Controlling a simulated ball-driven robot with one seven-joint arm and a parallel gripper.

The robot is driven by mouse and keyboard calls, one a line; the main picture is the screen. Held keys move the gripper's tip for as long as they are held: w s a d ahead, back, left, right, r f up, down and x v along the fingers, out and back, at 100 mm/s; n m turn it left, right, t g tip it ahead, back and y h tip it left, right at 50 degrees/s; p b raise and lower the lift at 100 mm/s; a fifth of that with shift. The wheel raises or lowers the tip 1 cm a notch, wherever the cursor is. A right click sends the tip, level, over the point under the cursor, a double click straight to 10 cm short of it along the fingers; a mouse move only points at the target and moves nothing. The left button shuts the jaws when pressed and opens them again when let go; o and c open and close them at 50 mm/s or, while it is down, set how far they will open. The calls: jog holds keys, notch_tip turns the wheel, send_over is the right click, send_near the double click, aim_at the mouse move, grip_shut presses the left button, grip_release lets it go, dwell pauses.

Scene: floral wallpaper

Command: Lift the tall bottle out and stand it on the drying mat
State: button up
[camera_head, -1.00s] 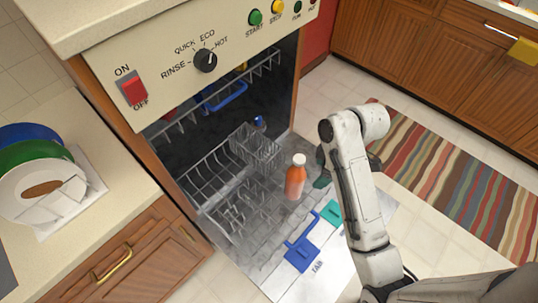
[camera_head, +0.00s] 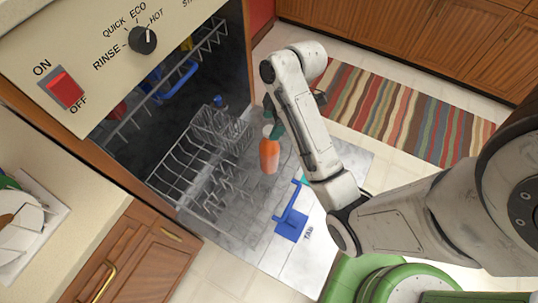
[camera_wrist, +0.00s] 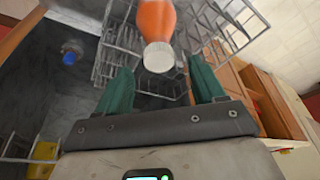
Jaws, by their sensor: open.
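The tall orange bottle (camera_head: 269,155) with a white cap stands at the right end of the pulled-out lower rack (camera_head: 190,165). My gripper (camera_head: 274,118) is at its cap, with teal fingers partly hidden by my arm. In the wrist view the open fingers of my gripper (camera_wrist: 161,82) point toward the bottle (camera_wrist: 156,18), and the white cap appears between their tips. I cannot tell whether they touch it. A pale mat or tray (camera_head: 38,222) under plates lies on the left counter. I cannot tell whether it is the drying mat.
The open dishwasher has a control panel (camera_head: 110,45) above and an upper rack (camera_head: 205,50) inside. A blue tabbed piece (camera_head: 291,222) lies on the lowered door. A striped rug (camera_head: 400,110) covers the floor behind. A green round object (camera_head: 385,280) is at the bottom.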

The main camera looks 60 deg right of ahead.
aim_at(270, 130)
jog(key=x, duration=0.5)
jog(key=shift+s+d+f, duration=0.1)
jog(key=shift+s, duration=0.05)
grip_shut()
dwell(0.4)
dwell(0.4)
